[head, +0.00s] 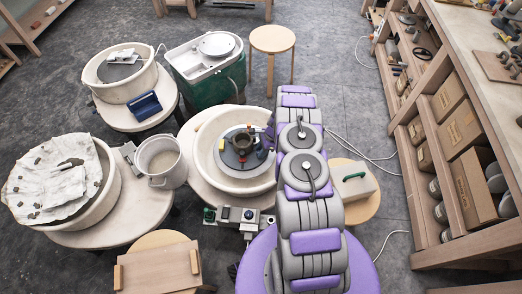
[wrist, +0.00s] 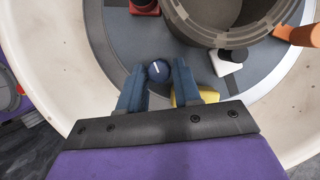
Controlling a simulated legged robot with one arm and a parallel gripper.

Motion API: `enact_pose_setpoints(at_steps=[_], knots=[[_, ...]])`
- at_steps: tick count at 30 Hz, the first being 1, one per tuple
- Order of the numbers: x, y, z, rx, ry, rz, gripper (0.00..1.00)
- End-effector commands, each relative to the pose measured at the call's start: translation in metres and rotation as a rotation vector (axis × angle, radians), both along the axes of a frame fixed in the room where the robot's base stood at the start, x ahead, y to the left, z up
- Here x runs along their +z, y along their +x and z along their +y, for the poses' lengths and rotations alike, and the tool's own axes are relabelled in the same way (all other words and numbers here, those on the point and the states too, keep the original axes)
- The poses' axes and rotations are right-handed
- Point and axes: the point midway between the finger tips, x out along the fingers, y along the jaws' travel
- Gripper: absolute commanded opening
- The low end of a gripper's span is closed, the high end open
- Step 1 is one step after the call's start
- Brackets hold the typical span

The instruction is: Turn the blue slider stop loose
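A round dark blue knob (wrist: 158,70) with a white line on top sits on the grey wheel disc (wrist: 115,45) in the wrist view. The slider body under it cannot be made out. My gripper (wrist: 159,76) is open, its two blue-grey fingers on either side of the knob. Small gaps seem to show beside the knob; contact is hard to judge. A dark grey ring-shaped pot (wrist: 205,38) stands on the disc just beyond. In the head view my arm comes over the wheel (head: 233,172) from the right and hides the knob.
A yellow block (wrist: 190,97) is partly hidden by my right finger. A white block (wrist: 226,66) with a black knob, a red block (wrist: 145,7) and an orange piece (wrist: 298,36) surround the pot. The pale basin wall (wrist: 75,50) encloses the disc. A bucket (head: 160,162) stands left of the wheel.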

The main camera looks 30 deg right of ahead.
Motion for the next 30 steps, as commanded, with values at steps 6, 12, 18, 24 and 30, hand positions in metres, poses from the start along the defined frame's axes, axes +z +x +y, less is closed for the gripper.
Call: enact_pose_setpoints(at_steps=[6, 12, 18, 24, 30], knots=[[0.0002, 0.0002, 0.0001, 0.000, 0.000, 0.000, 0.11], [0.0002, 0.0005, 0.0001, 0.000, 0.000, -0.001, 0.00], [0.0003, 0.0005, 0.0005, 0.022, 0.000, 0.000, 0.00], [0.0004, 0.0019, 0.0005, 0.107, -0.001, -0.001, 0.00], [0.0010, 0.0040, -0.0001, 0.262, -0.002, -0.003, 0.00]])
